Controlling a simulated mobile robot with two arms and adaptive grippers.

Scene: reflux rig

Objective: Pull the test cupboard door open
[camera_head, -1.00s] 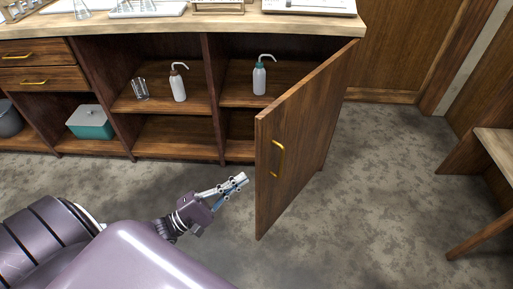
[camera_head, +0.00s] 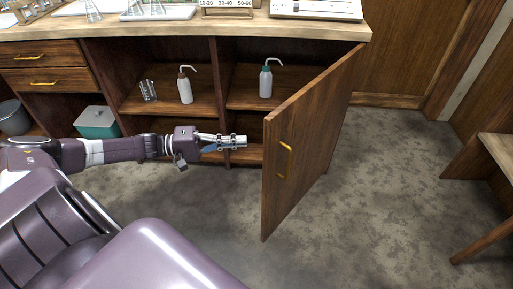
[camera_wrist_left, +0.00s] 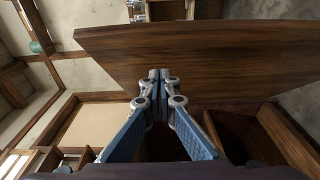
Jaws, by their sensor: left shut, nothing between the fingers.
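The cupboard door (camera_head: 309,140) is a dark wooden panel standing wide open, swung out from the right end of the bench. Its brass handle (camera_head: 285,160) is on the face toward me. My left gripper (camera_head: 243,142) is shut and empty, just left of the door's free edge and in front of the open shelves. In the left wrist view its fingertips (camera_wrist_left: 160,76) meet in front of the door panel (camera_wrist_left: 200,55). I cannot tell whether they touch it. The right gripper is not in view.
The open cupboard holds a brown-capped wash bottle (camera_head: 185,88), a teal-capped wash bottle (camera_head: 265,82) and a glass beaker (camera_head: 148,91). A teal box (camera_head: 97,123) stands further left. A wooden table (camera_head: 497,147) is at the right. The floor (camera_head: 390,170) between door and table is clear.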

